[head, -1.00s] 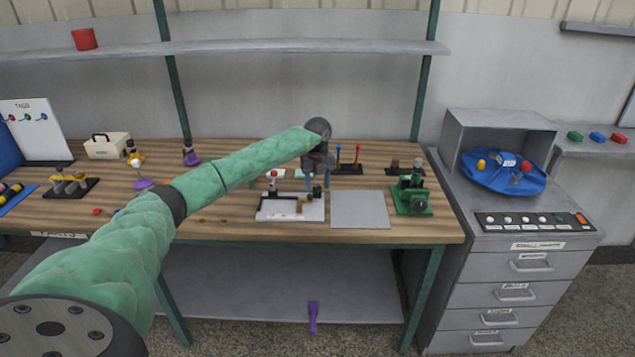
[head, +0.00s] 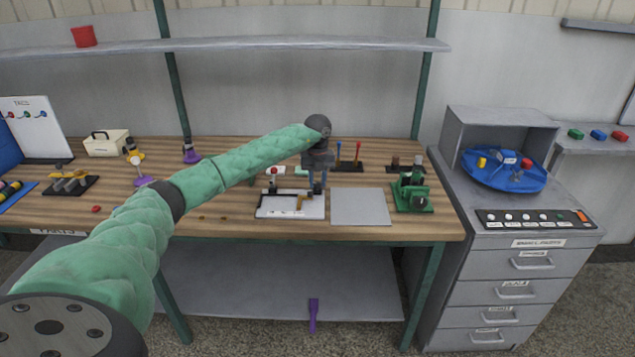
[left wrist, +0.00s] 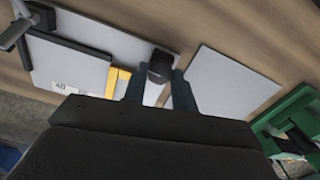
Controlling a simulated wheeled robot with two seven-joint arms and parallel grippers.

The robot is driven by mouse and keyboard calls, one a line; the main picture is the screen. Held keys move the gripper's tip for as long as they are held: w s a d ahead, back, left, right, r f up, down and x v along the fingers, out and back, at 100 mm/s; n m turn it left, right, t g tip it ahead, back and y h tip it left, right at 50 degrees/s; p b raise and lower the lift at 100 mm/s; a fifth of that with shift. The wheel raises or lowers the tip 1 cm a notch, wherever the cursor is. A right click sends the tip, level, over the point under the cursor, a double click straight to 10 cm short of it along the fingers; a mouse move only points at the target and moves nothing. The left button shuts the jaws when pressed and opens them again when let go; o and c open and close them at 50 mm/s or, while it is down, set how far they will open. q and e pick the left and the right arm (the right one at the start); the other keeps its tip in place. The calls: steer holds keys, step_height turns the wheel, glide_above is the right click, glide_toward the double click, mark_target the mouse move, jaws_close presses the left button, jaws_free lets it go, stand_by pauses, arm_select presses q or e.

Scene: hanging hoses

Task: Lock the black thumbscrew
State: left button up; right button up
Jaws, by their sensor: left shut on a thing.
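The black thumbscrew (left wrist: 160,68) shows in the left wrist view as a dark round knob at the edge of the white fixture plate. My left gripper (head: 318,187) points down over the right end of the white fixture (head: 275,212) on the bench. In the left wrist view the fingers of my left gripper (left wrist: 160,82) stand one on each side of the knob, shut on it. In the head view the fingers mostly hide the knob. A yellow-orange piece (left wrist: 118,82) lies beside it on the fixture. My right gripper is not in view.
A flat grey plate (head: 360,207) lies right of the fixture, and a green device (head: 411,195) stands beyond it. A small rack with red and blue rods (head: 348,165) is behind. A grey drawer cabinet (head: 515,270) stands at the right.

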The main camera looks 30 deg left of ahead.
arm_select(q)
steer(key=shift+m+b, duration=0.3)
steer(key=shift+m, duration=0.1)
steer(key=shift+f+m+b, duration=0.1)
steer(key=shift+m+b, duration=0.25)
steer(key=shift+m, duration=0.25)
steer(key=m+b, duration=0.3)
steer(key=m, duration=0.4)
steer(key=shift+b, duration=0.35)
steer(key=m+b, duration=0.1)
steer(key=m, duration=0.3)
steer(key=shift+a+b, duration=0.1)
steer(key=shift+b, duration=0.2)
steer(key=m, duration=0.3)
steer(key=shift+b, duration=0.4)
steer(key=shift+r+m, duration=0.2)
steer(key=shift+m, duration=0.3)
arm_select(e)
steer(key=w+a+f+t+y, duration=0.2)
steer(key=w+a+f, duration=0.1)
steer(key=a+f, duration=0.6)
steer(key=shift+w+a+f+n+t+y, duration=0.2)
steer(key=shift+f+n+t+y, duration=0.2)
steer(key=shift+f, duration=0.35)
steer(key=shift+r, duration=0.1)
arm_select(q)
steer(key=o, duration=1)
